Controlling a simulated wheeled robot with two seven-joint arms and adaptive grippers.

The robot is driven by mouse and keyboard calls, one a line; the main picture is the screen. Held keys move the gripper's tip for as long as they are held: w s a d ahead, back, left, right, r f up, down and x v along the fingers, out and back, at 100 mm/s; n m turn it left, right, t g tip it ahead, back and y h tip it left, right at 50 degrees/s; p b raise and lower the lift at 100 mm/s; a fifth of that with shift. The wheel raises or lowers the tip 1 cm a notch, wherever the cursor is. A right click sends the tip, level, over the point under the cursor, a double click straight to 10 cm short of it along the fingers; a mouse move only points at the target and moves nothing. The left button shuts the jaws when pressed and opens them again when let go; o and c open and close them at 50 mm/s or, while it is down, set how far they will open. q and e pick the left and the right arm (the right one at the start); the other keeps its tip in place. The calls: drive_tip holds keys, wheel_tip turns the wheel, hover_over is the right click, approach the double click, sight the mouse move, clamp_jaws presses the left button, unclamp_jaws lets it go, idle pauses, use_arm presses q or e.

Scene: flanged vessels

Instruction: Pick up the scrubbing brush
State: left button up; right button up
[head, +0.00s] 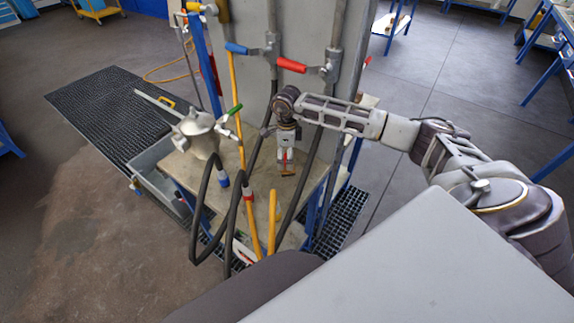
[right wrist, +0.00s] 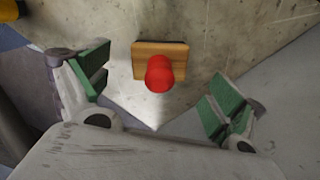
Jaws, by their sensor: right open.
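The scrubbing brush (head: 287,173) has a wooden block and a red handle, and stands on the worn top of a bench beside the vessel. In the right wrist view the brush (right wrist: 160,62) shows its red knob toward the camera, ahead of the gap between the fingers. My right gripper (head: 285,155) points down at the brush from above. In the wrist view the right gripper (right wrist: 160,88) is open and empty, with its green-padded fingers spread on either side. Whether a finger touches the brush cannot be told. My left gripper is out of view.
A large grey vessel (head: 305,60) with pipes and red and blue valve handles rises behind the bench (head: 262,182). Black hoses (head: 232,205) and yellow pipes stand in front.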

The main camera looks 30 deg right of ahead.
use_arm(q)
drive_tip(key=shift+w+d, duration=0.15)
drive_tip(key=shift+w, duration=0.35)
use_arm(e)
drive_tip(key=shift+f, duration=0.1)
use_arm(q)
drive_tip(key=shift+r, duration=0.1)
use_arm(e)
drive_tip(key=shift+f, duration=0.1)
drive_tip(key=shift+f, duration=0.65)
wheel_tip(320, 180, down, 3)
drive_tip(key=shift+r+p, duration=0.15)
drive_tip(key=shift+p, duration=0.35)
drive_tip(key=shift+f, duration=0.45)
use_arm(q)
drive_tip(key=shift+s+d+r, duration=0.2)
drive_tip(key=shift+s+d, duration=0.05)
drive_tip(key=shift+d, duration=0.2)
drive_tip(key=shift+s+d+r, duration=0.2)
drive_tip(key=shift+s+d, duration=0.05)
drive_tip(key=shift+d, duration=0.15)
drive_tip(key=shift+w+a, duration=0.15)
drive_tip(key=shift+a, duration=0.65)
use_arm(e)
drive_tip(key=c, duration=1.1)
